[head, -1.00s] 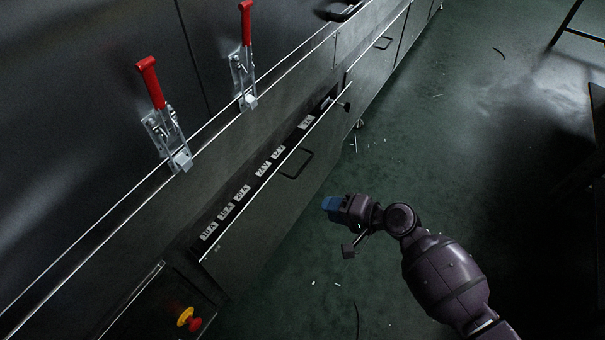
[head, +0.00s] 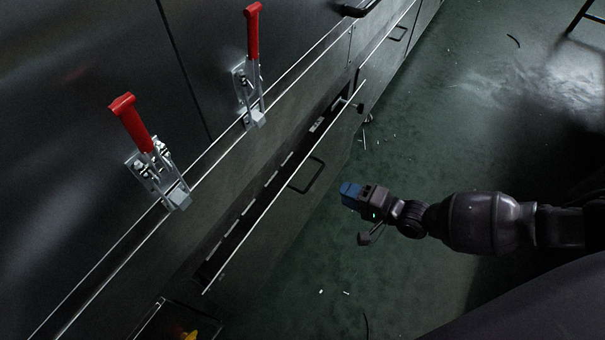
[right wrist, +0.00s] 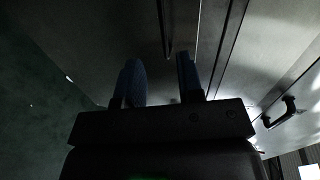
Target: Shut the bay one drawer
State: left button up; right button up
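The drawer (head: 270,222) in the lower part of the dryer front stands partly open in the head view. A dark gap with several pale labels shows behind its bright top edge. Its black bar handle (head: 308,176) is on the front face. My right gripper (head: 350,190), with blue fingertips, is in front of the drawer, to the right of the handle and apart from it. In the right wrist view the two fingers (right wrist: 160,76) are spread with nothing between them. A black handle (right wrist: 281,113) shows at the right there; I cannot tell whose. My left gripper is not in view.
Two red-handled toggle clamps (head: 133,125) (head: 253,35) stand on the dryer wall above the drawer. Another closed front with a handle (head: 397,33) lies farther along. A yellow knob (head: 188,335) is at the bottom edge. The green floor (head: 450,130) is mostly clear, with small scraps.

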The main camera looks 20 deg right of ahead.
aim_at(313, 179)
jog(key=shift+m, duration=0.3)
jog(key=shift+r+b+x, duration=0.15)
jog(key=shift+b+x, duration=0.35)
jog(key=shift+x, duration=2.15)
jog(key=shift+r+b+x, duration=0.1)
jog(key=shift+b+x, duration=0.4)
jog(key=shift+x, duration=2.2)
jog(key=shift+c, duration=0.3)
grip_shut()
